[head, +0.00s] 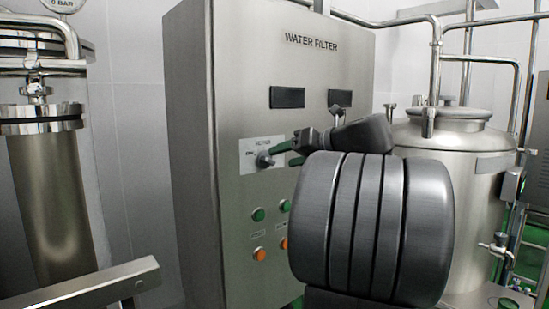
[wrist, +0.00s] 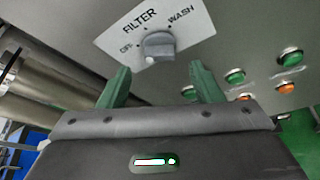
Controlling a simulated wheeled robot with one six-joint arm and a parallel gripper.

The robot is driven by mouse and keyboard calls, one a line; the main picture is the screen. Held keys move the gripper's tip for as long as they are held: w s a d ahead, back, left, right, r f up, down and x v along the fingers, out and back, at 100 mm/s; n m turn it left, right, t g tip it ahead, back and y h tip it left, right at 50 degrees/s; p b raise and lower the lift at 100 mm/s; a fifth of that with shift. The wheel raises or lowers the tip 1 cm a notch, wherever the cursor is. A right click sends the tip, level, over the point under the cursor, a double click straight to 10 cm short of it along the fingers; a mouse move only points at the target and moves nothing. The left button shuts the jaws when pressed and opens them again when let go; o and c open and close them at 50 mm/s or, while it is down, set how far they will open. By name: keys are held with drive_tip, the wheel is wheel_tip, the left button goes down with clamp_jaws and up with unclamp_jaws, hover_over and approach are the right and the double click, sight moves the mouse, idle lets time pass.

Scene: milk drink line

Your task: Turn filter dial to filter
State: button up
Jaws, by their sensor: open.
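The filter dial (wrist: 158,46) is a round grey knob on a white plate (wrist: 190,38) marked OFF, FILTER and WASH. A small white mark shows at the knob's lower left edge, but I cannot tell which label the knob points to. In the head view, the dial (head: 265,160) is on the front of the steel WATER FILTER cabinet (head: 250,95). My gripper (wrist: 161,80) is open, its two green fingers apart, with nothing between them. The dial is ahead of the fingertips, between their lines. In the head view, my gripper (head: 284,154) is just right of the dial; my arm hides part of the panel.
Green buttons (head: 258,214) and orange buttons (head: 260,254) are below the dial. Two dark displays (head: 287,97) are above it. A steel tank (head: 460,150) with pipes stands at right, and a steel cylinder (head: 50,190) at left.

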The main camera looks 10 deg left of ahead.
sight(271, 160)
drive_tip(key=x, duration=0.5)
drive_tip(key=shift+d+p, duration=0.1)
drive_tip(key=shift+p, duration=0.2)
drive_tip(key=c, duration=1)
